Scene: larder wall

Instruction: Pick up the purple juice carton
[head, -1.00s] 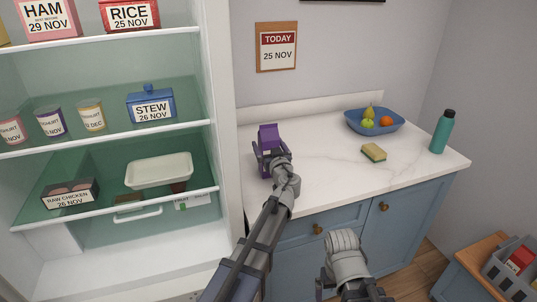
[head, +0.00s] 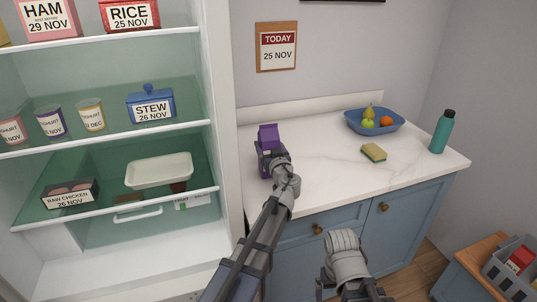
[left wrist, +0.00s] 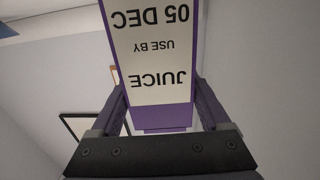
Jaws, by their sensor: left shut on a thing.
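The purple juice carton (head: 268,133) is at the left end of the white counter in the head view, upright, with its lower part hidden by my gripper. In the left wrist view the carton (left wrist: 153,50) fills the middle, its label upside down: JUICE, USE BY, 05 DEC. My left gripper (head: 268,152) is shut on it, one finger on each side. I cannot tell whether its base touches the counter. My right gripper (head: 322,288) shows only partly at the bottom of the head view, and its jaws are not clear.
The counter (head: 320,160) is clear in the middle. A sponge (head: 373,152), a blue fruit bowl (head: 361,122) and a teal bottle (head: 442,132) stand to the right. The open larder shelves (head: 100,145) hold dated food at left. A grey crate (head: 497,270) is at lower right.

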